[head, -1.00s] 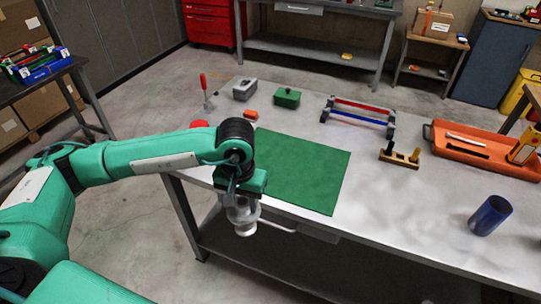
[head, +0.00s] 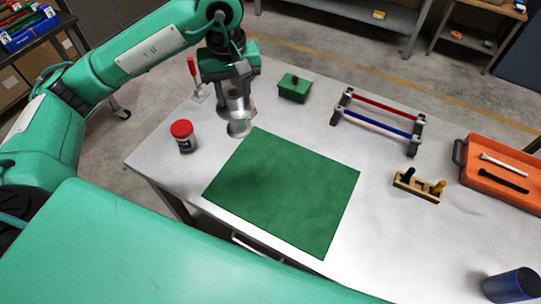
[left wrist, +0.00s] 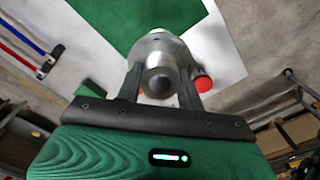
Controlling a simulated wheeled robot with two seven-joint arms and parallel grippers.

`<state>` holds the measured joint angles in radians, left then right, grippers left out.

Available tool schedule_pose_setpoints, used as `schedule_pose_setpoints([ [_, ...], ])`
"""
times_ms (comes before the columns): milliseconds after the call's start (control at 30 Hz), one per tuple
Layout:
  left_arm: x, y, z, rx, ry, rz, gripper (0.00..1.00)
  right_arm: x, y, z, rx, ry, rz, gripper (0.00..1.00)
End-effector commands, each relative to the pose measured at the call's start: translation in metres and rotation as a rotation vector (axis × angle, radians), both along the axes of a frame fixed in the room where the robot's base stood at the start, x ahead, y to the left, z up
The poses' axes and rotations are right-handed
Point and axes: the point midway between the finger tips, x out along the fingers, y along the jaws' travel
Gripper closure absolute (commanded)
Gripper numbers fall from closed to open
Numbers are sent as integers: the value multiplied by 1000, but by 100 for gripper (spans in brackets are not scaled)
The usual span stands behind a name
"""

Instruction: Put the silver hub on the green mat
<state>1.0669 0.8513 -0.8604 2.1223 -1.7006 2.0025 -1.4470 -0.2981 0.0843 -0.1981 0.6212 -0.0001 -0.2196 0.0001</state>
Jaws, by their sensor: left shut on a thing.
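The silver hub (head: 238,119) is in my left gripper (head: 234,84), which is shut on it. It hangs above the far left part of the table, just beyond the far left corner of the green mat. The green mat (head: 285,195) lies flat and bare on the table. In the left wrist view the hub (left wrist: 163,60) sits between the two fingers of the left gripper (left wrist: 163,88), with part of the green mat (left wrist: 112,22) beyond it. My right gripper is not in view.
A red-lidded jar (head: 183,137) stands left of the mat. A green box (head: 294,90), a rack with red and blue bars (head: 378,117), a wooden block with pegs (head: 419,186), an orange tray (head: 497,187) and a blue cup (head: 513,286) stand on the table.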

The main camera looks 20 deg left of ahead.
Motion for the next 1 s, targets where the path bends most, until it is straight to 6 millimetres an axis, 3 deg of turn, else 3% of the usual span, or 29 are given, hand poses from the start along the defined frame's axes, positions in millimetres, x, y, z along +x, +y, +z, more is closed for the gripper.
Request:
schedule_pose_setpoints([
  [200,-2,0,-41,0,9,-1,100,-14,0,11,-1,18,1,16],
  [600,-2,0,-132,0,5,-2,100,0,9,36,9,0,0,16],
  [1000,-1,-1,-172,0,4,-1,100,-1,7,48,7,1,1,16],
])
